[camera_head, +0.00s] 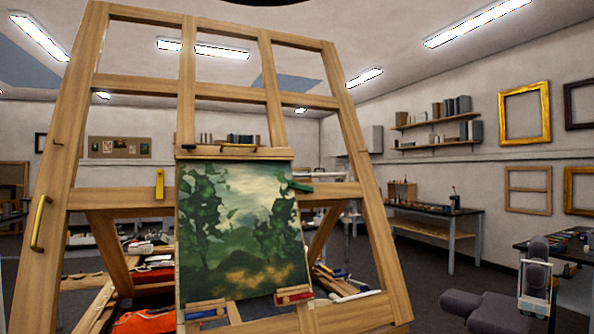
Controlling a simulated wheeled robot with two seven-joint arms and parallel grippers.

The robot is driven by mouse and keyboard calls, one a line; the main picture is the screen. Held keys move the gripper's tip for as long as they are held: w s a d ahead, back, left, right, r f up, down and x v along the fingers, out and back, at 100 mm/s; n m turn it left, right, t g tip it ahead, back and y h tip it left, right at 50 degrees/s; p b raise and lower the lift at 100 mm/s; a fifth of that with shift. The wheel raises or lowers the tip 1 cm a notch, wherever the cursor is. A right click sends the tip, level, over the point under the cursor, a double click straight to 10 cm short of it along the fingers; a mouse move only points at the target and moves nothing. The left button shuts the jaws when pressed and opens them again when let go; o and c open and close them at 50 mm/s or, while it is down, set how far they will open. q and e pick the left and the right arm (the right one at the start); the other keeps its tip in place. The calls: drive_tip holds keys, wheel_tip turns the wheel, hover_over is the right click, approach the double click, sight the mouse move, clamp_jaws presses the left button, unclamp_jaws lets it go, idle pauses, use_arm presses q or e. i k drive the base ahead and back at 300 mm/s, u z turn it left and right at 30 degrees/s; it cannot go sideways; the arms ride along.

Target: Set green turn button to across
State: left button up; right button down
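The green turn button (301,187) is a short bar at the upper right edge of the landscape painting (240,235). It lies close to level, its right end slightly lower, and its left end reaches the painting's edge. The painting stands against the wooden easel frame (370,190). A yellow turn button (160,184) stands upright left of the painting. A blue one (206,313) and a red one (293,297) lie near level at its lower edge. My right gripper (535,285) is at the lower right, well away from the easel; its fingers are unclear. My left gripper is out of view.
A brass handle (40,222) is on the frame's left post. A dark workbench (435,212) stands behind at right, another (560,247) at the right edge. Open floor shows between the easel and my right arm.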

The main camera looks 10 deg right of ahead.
sight(295, 184)
drive_tip(key=u, duration=0.3)
drive_tip(key=i, duration=0.85)
drive_tip(key=u, duration=0.15)
